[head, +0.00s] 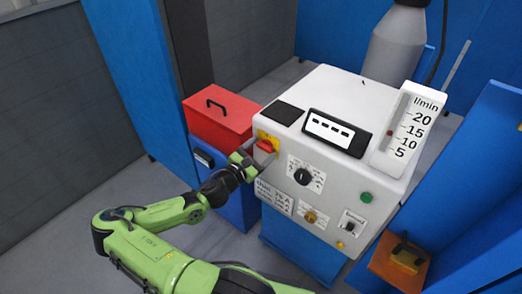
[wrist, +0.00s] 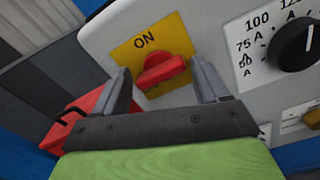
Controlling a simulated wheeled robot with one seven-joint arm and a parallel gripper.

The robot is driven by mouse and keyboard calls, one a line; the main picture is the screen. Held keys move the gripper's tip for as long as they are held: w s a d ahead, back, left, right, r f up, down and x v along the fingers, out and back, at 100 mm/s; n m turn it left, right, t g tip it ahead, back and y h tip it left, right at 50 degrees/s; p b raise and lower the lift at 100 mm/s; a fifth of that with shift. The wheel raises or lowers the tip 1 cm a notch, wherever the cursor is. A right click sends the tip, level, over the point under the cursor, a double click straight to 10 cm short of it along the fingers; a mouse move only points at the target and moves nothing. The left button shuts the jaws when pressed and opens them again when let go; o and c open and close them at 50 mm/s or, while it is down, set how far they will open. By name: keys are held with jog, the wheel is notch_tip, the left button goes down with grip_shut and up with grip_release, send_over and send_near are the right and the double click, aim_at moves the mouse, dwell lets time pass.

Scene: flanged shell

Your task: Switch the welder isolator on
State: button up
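The welder isolator is a red rotary handle (wrist: 162,70) on a yellow plate (wrist: 128,54) marked ON, on the upper left of the white welder's front (head: 332,203). It also shows in the head view as a red handle (head: 265,146), partly beside my gripper (head: 253,152). In the wrist view my gripper (wrist: 163,90) is open, with one finger on each side of the red handle and visible gaps between them. The handle lies tilted, its right end higher in that view. Whether the fingertips reach past the handle's face I cannot tell.
A black dial (head: 302,176) sits right of the isolator, with a yellow knob (head: 309,217) below and a green button (head: 366,197) further right. A red toolbox (head: 219,121) on a blue cabinet stands close left. A flow gauge (head: 408,130) stands on top right.

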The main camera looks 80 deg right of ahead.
jog(key=c, duration=0.7)
dwell(0.9)
jog(key=o, duration=1)
jog(key=p+v, duration=0.1)
jog(key=v, duration=1.5)
